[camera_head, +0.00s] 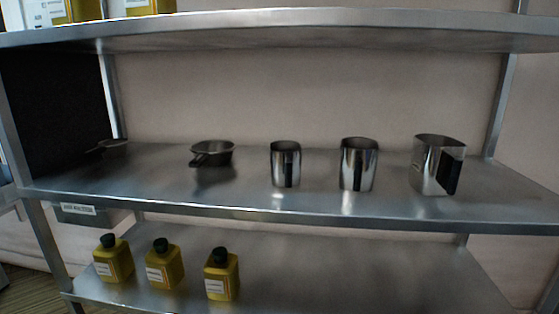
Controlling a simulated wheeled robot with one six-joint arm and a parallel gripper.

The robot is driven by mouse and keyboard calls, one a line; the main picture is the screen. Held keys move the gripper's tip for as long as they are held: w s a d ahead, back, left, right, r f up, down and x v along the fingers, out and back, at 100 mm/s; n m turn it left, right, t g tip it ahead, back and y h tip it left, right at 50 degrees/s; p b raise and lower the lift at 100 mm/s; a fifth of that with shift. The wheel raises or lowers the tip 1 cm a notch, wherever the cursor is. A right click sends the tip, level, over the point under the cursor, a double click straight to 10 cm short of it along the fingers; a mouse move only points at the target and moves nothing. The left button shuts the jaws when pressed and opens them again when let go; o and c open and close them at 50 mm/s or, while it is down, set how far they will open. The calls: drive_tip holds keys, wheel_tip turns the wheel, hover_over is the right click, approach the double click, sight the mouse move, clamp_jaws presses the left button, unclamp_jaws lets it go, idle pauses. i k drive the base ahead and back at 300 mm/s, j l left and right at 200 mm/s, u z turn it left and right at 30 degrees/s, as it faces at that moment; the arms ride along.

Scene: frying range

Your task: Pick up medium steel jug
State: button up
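Three steel jugs stand upright in a row on the middle shelf, growing larger from left to right. The smallest jug (286,164) is near the shelf's middle. My gripper is not in view.
The steel middle shelf (240,202) has a raised front edge, and the upper shelf (300,27) hangs above the jugs. A small pan (214,152) and another dark pan (112,148) stand left. Yellow bottles (165,264) stand on the lower shelf. The far right of the middle shelf is clear.

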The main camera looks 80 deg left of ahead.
sight(359, 155)
drive_tip(key=u, duration=2.05)
